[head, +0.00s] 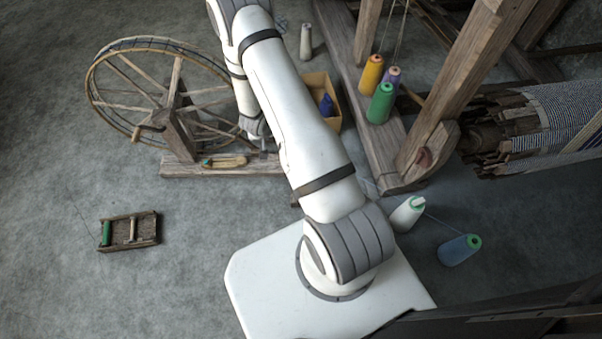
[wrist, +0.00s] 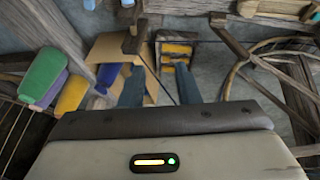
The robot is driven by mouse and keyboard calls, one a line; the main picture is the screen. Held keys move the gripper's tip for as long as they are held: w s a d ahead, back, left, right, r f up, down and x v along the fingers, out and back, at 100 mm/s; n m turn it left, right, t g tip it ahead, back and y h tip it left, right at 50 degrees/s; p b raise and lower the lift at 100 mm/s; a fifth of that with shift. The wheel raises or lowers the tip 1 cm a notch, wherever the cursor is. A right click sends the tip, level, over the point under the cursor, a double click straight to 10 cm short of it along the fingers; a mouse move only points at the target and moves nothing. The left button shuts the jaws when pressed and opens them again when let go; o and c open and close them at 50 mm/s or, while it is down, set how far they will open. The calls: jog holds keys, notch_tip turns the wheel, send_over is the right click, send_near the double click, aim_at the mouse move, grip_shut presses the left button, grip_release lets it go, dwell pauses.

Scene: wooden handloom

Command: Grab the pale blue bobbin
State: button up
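A muted blue cone bobbin (head: 458,251) with a green end ring lies tipped on the floor at the lower right of the head view, right of my base; no other bobbin there looks closer to pale blue. I cannot make it out in the wrist view. My gripper (head: 263,147) hangs far to its left, over the wooden beam beside the spinning wheel, partly hidden by my arm. In the wrist view my gripper (wrist: 159,70) shows two dark fingers apart, with nothing held between them.
A white cone (head: 406,215) leans near the blue one. Orange (head: 371,74), purple and green cones stand on the loom beam (head: 378,150). A box (head: 331,112) holds a dark blue item. A spinning wheel (head: 125,90) stands left. Lower left floor is mostly clear.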

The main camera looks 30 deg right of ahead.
jog(key=s+d+f+h+b, duration=0.1)
jog(key=s+f, duration=0.1)
jog(key=f, duration=0.3)
jog(key=s+d+f+b, duration=0.1)
jog(key=d+f, duration=0.1)
jog(key=f, duration=0.3)
jog(key=s+d+f+g+h+b, duration=0.1)
jog(key=s+d+f, duration=0.1)
jog(key=f, duration=0.3)
jog(key=shift+s+d+h+b, duration=0.1)
jog(key=shift+s+h+b, duration=0.2)
jog(key=shift+b, duration=0.05)
jog(key=b+x, duration=0.2)
jog(key=x, duration=0.3)
jog(key=shift+s+d+f+b, duration=0.1)
jog(key=shift+s+f+b, duration=0.2)
jog(key=shift+b, duration=0.1)
jog(key=shift+r, duration=0.1)
jog(key=shift+c, duration=0.6)
grip_shut()
